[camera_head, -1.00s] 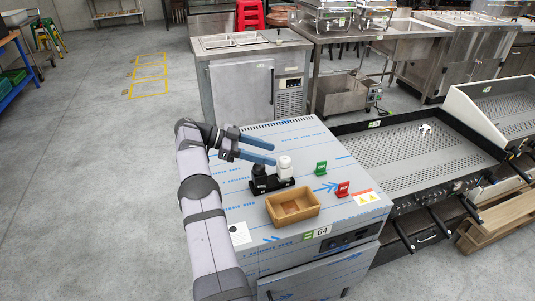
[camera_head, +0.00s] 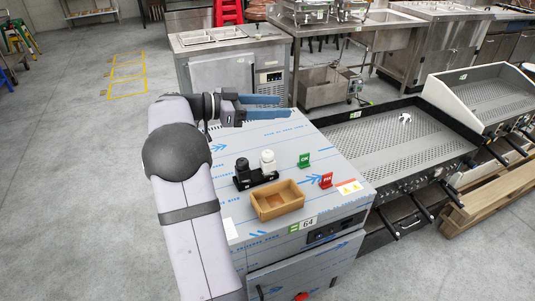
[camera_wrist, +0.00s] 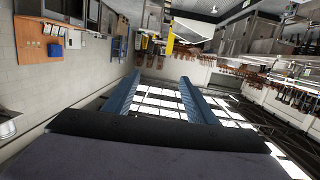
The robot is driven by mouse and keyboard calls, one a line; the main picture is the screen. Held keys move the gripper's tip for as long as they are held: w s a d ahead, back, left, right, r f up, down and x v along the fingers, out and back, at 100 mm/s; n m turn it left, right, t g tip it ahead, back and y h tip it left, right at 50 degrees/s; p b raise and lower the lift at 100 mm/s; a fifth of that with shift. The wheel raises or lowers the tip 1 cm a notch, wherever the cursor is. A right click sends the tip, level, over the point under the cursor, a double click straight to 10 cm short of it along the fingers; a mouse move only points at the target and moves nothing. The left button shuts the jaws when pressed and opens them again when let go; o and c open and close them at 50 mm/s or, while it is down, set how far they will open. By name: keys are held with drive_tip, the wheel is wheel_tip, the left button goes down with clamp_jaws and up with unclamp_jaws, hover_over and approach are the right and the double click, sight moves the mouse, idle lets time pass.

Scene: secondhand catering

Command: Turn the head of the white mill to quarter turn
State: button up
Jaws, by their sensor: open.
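The white mill (camera_head: 268,161) stands upright in a black holder (camera_head: 255,179) on the steel cabinet top. A black mill (camera_head: 242,166) stands beside it on the left in the same holder. My gripper (camera_head: 288,106) is open and empty, with blue fingers pointing right. In the head view it appears above and behind the mills, apart from them. In the wrist view the blue fingers (camera_wrist: 158,97) are spread with nothing between them, and neither mill is in sight. The turn of the white mill's head cannot be told.
A tan open box (camera_head: 277,200) sits in front of the holder. A green sign (camera_head: 304,160) and a red sign (camera_head: 326,180) stand to the right. The cabinet top (camera_head: 330,160) has bare room around these. A perforated steel tray (camera_head: 390,140) lies farther right.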

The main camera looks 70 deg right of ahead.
sight(266, 154)
drive_tip(key=w+f+n+t+h, duration=0.1)
drive_tip(key=w+f+n+t, duration=0.1)
drive_tip(key=f, duration=0.7)
drive_tip(key=w+a+f+n+t+h, duration=0.1)
drive_tip(key=w+f+n+t, duration=0.2)
drive_tip(key=f+t, duration=0.3)
wheel_tip(266, 154, down, 3)
drive_tip(key=shift+w+a+f+n+t+h, duration=0.1)
drive_tip(key=shift+w+a+n+t+h, duration=0.2)
drive_tip(key=shift+n, duration=0.5)
drive_tip(key=shift+s, duration=0.1)
drive_tip(key=shift+p+x, duration=0.4)
drive_tip(key=shift+x, duration=3.3)
drive_tip(key=shift+c, duration=0.6)
drive_tip(key=c, duration=0.9)
